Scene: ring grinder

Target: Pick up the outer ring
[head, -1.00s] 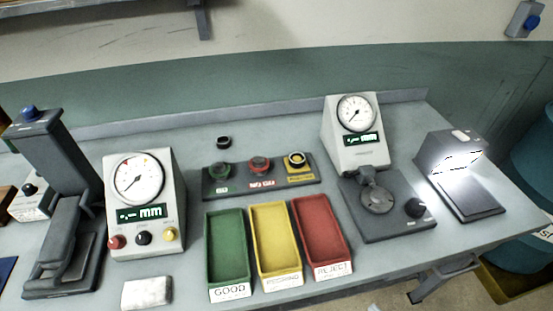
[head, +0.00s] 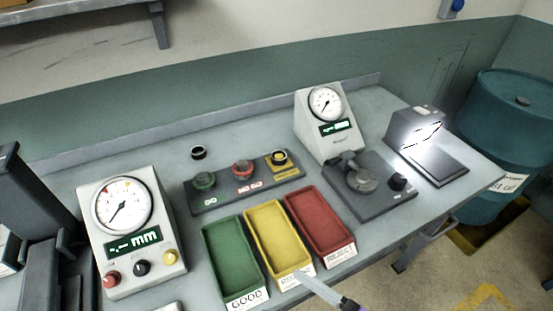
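A small dark ring (head: 198,152) lies on the bench top behind the left end of the dark strip with round stations. It looks like the outer ring, though it is too small to be sure. A slim grey, tapered part (head: 320,288), likely the end of my gripper, comes in at the bottom edge in front of the yellow and red trays. It is well apart from the ring. Its fingers cannot be made out, and the rest of it is cut off by the frame.
The station strip (head: 245,183) stands in front of the ring. Green (head: 232,252), yellow (head: 268,232) and red (head: 318,222) trays lie nearer. Dial gauges stand left (head: 128,235) and right (head: 325,115). A lit lamp unit (head: 415,130) is at right. The bench is clear around the ring.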

